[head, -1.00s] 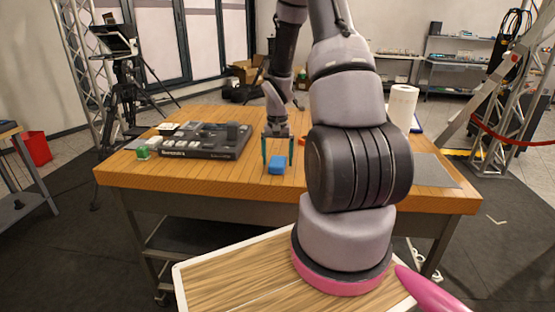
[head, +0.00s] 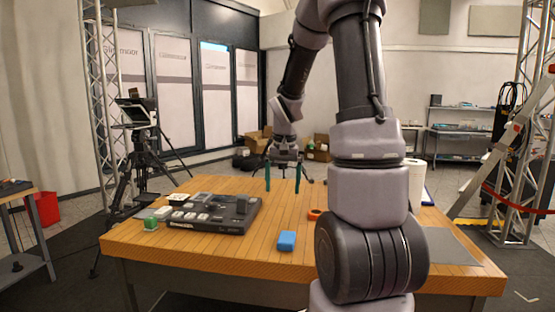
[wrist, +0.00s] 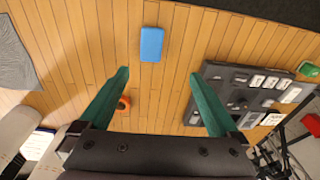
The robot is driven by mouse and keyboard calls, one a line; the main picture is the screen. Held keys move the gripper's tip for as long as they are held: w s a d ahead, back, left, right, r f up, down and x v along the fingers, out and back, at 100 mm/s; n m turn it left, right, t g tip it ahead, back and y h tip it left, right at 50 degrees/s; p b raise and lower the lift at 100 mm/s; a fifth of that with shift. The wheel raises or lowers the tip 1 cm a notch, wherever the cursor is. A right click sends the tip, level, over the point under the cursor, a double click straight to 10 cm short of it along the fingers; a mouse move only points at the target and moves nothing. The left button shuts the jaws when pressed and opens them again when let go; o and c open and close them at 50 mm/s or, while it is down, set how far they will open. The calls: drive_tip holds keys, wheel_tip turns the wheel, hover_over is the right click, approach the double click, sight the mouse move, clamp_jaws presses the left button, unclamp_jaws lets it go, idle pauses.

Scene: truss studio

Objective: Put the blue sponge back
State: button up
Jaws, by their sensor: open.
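The blue sponge (head: 286,241) lies on the wooden table (head: 200,252) near its front edge. In the wrist view the sponge (wrist: 152,44) is fully visible, lying ahead of the fingertips. My gripper (head: 283,178) hangs above the table with its two green fingers spread and nothing between them. In the wrist view my gripper (wrist: 160,74) is also open and empty, with bare planks showing between its fingers. It is apart from the sponge. No marked place for the sponge can be made out.
A black control panel (head: 215,213) lies left of the sponge, with a small green block (head: 151,224) by its corner. An orange ring (head: 315,214) lies behind the sponge. A paper towel roll (head: 416,185) and grey mat (head: 460,247) are at the right. Planks around the sponge are clear.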

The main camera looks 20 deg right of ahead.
drive_tip(key=s+a+r+n+t+y, duration=0.1)
drive_tip(key=s+a+r+t, duration=0.2)
drive_tip(key=s+r, duration=0.6)
drive_tip(key=s+a+r+n+t+y, duration=0.1)
drive_tip(key=s+a+r+t, duration=0.2)
drive_tip(key=s+a+r, duration=0.5)
drive_tip(key=shift+s+r, duration=0.5)
